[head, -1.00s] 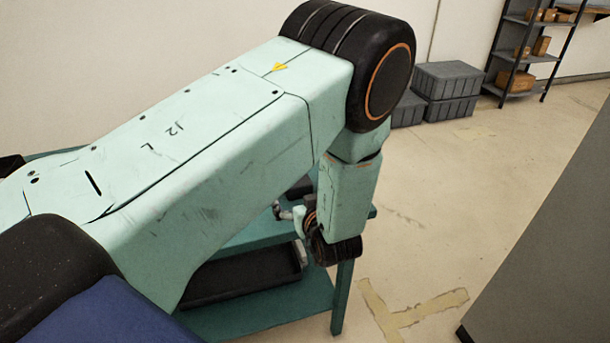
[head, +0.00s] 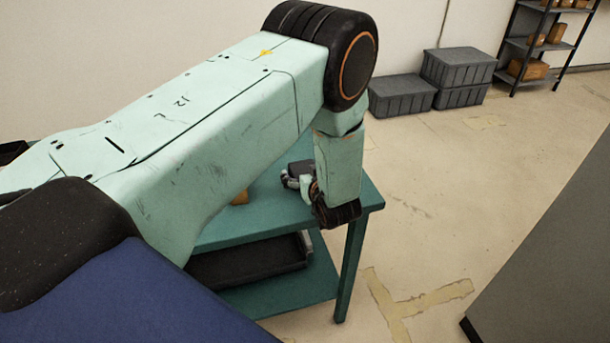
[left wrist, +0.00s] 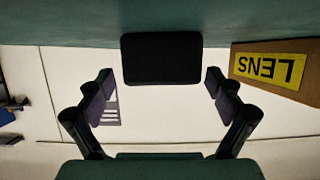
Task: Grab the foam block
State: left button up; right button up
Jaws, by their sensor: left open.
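The foam block appears to be the black, round-cornered block (left wrist: 161,58) at the teal table's surface in the left wrist view, which looks upside down. A dark block (head: 300,168) shows on the teal table (head: 262,222) in the head view, partly hidden by my gripper and forearm. My left gripper (head: 291,181) is beside it, low over the table. In the left wrist view my left gripper (left wrist: 158,86) is open, its fingers spread wider than the block, which lies ahead between them. Contact is not visible. My right gripper is not in view.
A cardboard box (left wrist: 272,86) with a yellow LENS label stands close beside the block. A black tray (head: 250,264) lies on the lower shelf. Grey bins (head: 458,68) and a shelf rack (head: 545,45) stand far back. A grey surface (head: 545,260) is at right; floor between is clear.

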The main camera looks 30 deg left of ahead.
pick_arm(q)
jog(key=shift+w+a+f, duration=0.15)
jog(key=shift+w+a, duration=0.1)
jog(key=shift+a, duration=0.05)
jog(key=shift+s+a, duration=0.1)
jog(key=shift+a, duration=0.2)
jog(key=shift+d, duration=0.25)
jog(key=c, duration=0.5)
jog(key=shift+a, duration=0.15)
jog(key=c, duration=0.5)
